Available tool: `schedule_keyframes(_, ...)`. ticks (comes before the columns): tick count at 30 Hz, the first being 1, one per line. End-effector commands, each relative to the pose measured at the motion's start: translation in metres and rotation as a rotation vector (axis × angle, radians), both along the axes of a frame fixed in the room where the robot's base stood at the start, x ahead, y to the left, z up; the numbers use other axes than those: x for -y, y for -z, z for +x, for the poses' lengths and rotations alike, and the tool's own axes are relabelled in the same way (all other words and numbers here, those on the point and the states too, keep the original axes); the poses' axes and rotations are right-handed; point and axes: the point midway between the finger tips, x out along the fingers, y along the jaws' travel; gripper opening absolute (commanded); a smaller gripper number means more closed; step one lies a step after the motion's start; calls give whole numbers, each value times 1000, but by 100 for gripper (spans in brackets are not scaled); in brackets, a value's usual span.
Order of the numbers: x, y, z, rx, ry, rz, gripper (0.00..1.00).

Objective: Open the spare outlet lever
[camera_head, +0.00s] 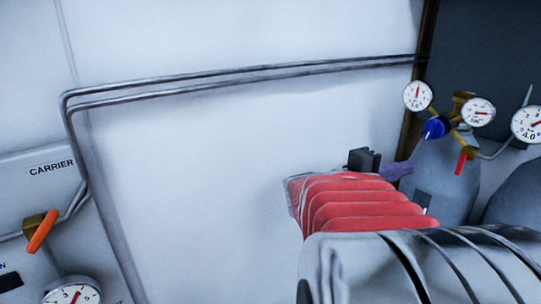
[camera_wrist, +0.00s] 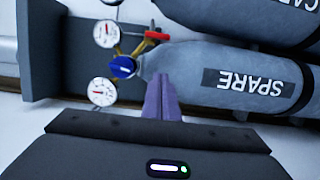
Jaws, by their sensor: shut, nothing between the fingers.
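The spare cylinder (camera_wrist: 215,75) is grey with a SPARE label and lies across the upper right of the wrist view. Its brass regulator carries a blue knob (camera_wrist: 122,67), two white gauges and a red lever (camera_wrist: 156,36). In the head view the red lever (camera_head: 461,163) hangs down, slightly tilted, below the brass fitting, with the blue knob (camera_head: 434,128) to its left. My gripper (camera_wrist: 163,80) has purple fingers, shut and empty. In the wrist view the fingertips are below the lever and right of the knob, apart from the lever. In the head view my gripper (camera_head: 408,166) is left of the lever.
Another cylinder (camera_wrist: 245,12) stands beside the spare one, and a further gauge (camera_head: 527,123) shows at the right edge. Metal pipes (camera_head: 250,74) run along the white wall. A CARRIER panel (camera_head: 40,195) with an orange lever (camera_head: 41,232) is at left.

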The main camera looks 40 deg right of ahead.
Motion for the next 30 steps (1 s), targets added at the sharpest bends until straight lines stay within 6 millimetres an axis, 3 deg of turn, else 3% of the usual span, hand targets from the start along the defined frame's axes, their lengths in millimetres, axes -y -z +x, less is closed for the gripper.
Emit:
schedule_keyframes(20,77,0,-28,-1,3,1,0)
schedule_keyframes(30,74,-1,-63,0,2,-1,0)
